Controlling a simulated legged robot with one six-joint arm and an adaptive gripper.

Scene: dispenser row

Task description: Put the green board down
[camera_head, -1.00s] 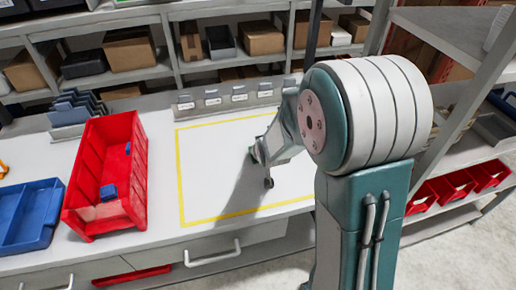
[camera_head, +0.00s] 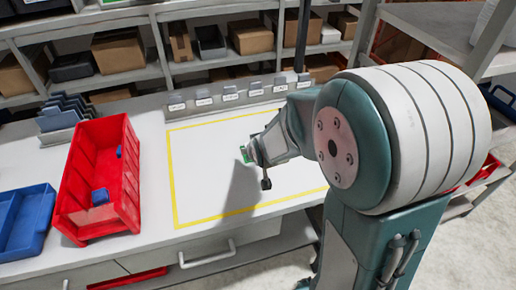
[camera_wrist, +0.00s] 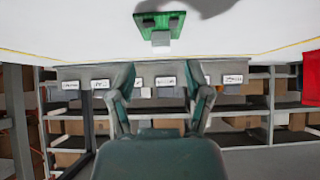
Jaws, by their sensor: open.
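The green board (camera_wrist: 160,26) shows in the wrist view against the white bench top, beyond my fingertips and with a visible gap from them. In the head view only a small green edge of the board (camera_head: 244,154) shows at the end of my gripper (camera_head: 260,166); the rest is hidden. My gripper (camera_wrist: 164,84) is open, its two fingers spread with nothing between them. It is over the yellow-outlined area (camera_head: 205,190) of the bench. I cannot tell from these views whether the board lies flat on the bench.
A red bin (camera_head: 75,205) with blue pieces and a blue tray (camera_head: 22,225) stand to the left. A row of labelled grey dispensers (camera_head: 205,103) lines the back edge. Shelves with boxes (camera_head: 120,50) stand behind. Much of the outlined area is clear.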

